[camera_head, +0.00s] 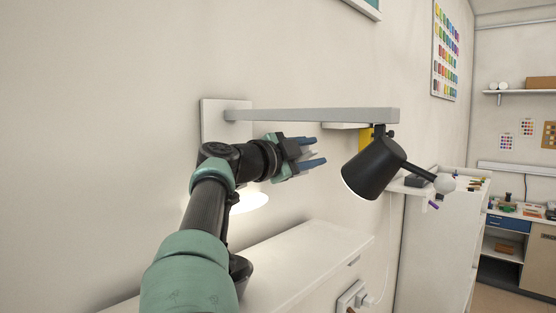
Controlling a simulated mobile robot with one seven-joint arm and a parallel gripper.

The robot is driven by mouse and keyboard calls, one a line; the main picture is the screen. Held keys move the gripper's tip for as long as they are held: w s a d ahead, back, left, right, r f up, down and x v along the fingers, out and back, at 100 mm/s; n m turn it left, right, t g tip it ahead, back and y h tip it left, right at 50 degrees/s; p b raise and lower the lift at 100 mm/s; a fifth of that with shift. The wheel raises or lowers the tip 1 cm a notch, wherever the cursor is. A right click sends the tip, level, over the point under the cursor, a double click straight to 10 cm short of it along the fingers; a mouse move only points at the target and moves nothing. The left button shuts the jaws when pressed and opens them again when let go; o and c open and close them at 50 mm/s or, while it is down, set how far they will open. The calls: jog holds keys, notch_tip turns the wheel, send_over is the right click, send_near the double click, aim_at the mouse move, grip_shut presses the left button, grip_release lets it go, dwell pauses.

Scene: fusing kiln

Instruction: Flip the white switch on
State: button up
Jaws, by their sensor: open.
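My gripper (318,151) is in the middle of the head view, below the grey wall-mounted lamp arm. Its two blue fingers are apart and point right toward the black lamp head (368,172), with a gap between them and the lamp. Nothing shows between the fingers.
The grey lamp arm (310,115) reaches right from a white wall mount (211,128). A white cabinet top (290,255) lies below my arm. A small shelf (410,187) and a white cabinet (437,250) stand to the right. A light glows on the wall behind my arm.

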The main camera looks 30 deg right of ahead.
jog(key=b, duration=0.1)
jog(key=a+b, duration=0.2)
jog(key=shift+s+f+b, duration=0.25)
jog(key=shift+f+b, duration=0.1)
jog(key=shift+f, duration=0.05)
jog(key=b+v, duration=0.8)
jog(key=v, duration=0.2)
jog(key=shift+s+a+r, duration=0.2)
jog(key=shift+r, duration=0.25)
